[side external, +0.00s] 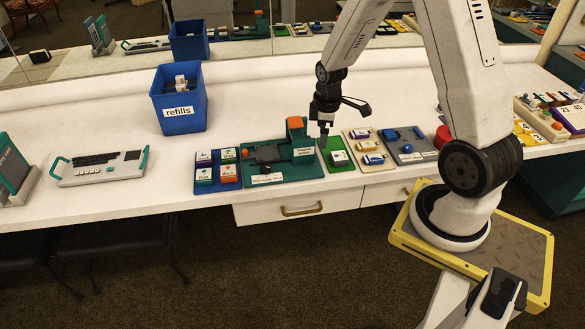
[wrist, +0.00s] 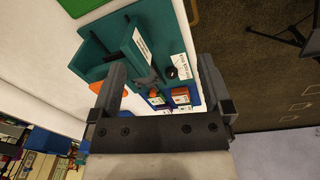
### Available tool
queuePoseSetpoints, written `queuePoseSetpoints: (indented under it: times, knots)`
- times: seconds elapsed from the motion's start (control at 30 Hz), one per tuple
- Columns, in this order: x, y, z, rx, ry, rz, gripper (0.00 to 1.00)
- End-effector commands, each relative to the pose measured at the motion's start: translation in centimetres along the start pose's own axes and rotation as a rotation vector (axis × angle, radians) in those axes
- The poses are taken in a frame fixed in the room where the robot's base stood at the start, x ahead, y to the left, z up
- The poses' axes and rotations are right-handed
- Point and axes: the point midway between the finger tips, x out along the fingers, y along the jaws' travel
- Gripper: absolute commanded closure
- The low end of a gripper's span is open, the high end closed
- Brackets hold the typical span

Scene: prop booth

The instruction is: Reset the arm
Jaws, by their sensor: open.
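My gripper (side external: 343,122) hangs from my arm above the counter, over the green pad with a small white block (side external: 340,158). In the wrist view my gripper (wrist: 162,66) has its two fingers wide apart, with nothing held between them. The teal fixture (side external: 297,148) with an orange top stands just left of my gripper. In the wrist view, the teal fixture (wrist: 112,50) shows beyond and between the fingers. How high the fingertips are above the counter is hard to tell.
A blue bin labelled refills (side external: 180,100) stands at the back left. A grey keyboard-like device (side external: 100,167) lies left on the white counter (side external: 45,125). A blue tray of labelled blocks (side external: 216,170) is left of the fixture. Trays and a red round object (side external: 443,137) are right. A mirror runs behind.

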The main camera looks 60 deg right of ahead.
Motion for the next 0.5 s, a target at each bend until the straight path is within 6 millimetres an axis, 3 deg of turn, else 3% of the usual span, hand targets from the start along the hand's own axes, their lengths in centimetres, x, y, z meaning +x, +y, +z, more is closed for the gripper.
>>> queuePoseSetpoints:
  times: [0.2, 0.5]
  knots:
    - [-3.8, -5.6, -2.8, 0.16, 0.048, 0.03, 0.0]
    - [-7.4, -13.2, -4.0, 0.389, 0.124, 0.033, 0.0]
